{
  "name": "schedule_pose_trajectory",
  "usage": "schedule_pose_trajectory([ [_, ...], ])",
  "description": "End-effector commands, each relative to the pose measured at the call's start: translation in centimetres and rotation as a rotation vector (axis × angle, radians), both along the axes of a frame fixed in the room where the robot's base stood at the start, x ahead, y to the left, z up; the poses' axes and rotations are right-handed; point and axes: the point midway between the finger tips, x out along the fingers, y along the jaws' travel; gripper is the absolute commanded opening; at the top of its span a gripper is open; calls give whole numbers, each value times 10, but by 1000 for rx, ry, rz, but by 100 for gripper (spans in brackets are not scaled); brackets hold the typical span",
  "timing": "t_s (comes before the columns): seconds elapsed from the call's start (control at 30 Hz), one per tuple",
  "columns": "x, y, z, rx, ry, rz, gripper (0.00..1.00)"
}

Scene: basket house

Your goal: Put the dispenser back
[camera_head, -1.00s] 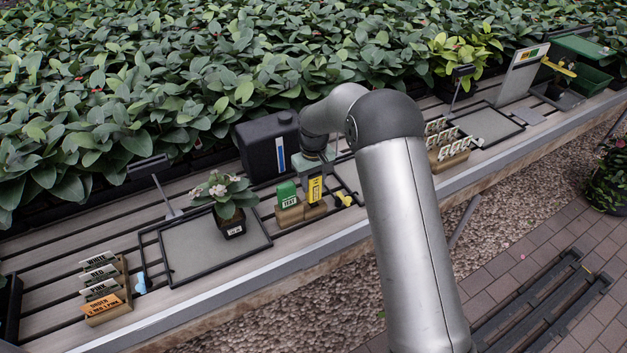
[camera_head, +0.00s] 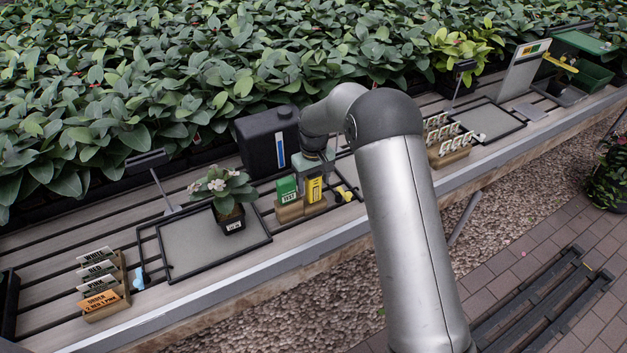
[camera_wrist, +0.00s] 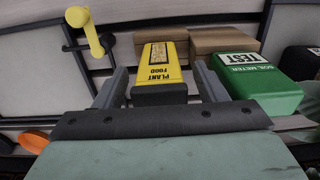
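The dispenser is a yellow box with a dark end, lettered PLANT FOOD (camera_wrist: 162,66). In the head view the yellow dispenser (camera_head: 314,190) stands at a light wooden holder (camera_head: 290,213), right of the green soil-test box (camera_head: 287,189). My gripper (camera_wrist: 162,88) is directly above the dispenser, fingers on either side of it. Narrow gaps show between the fingers and the box, wider on the right, so the gripper looks open. In the head view my gripper (camera_head: 316,168) hides the dispenser's top. Whether its base is fully seated is hidden.
A yellow nozzle-like piece (camera_wrist: 88,32) is just left of the gripper. The green soil-meter box (camera_wrist: 255,83) is close on the right. A black canister (camera_head: 266,142) stands behind, and a potted flower (camera_head: 225,195) on a tray at left.

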Motion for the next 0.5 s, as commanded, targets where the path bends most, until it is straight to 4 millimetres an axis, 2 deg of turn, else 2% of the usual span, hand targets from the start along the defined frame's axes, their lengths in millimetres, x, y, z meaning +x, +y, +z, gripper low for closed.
schedule_pose_trajectory([
  [0.17,0,0,1,0,0,0,65],
  [0.27,1,0,8,1,-3,0,65],
  [0.37,1,0,23,1,-4,0,65],
  [0.5,1,0,55,1,-6,0,65],
])
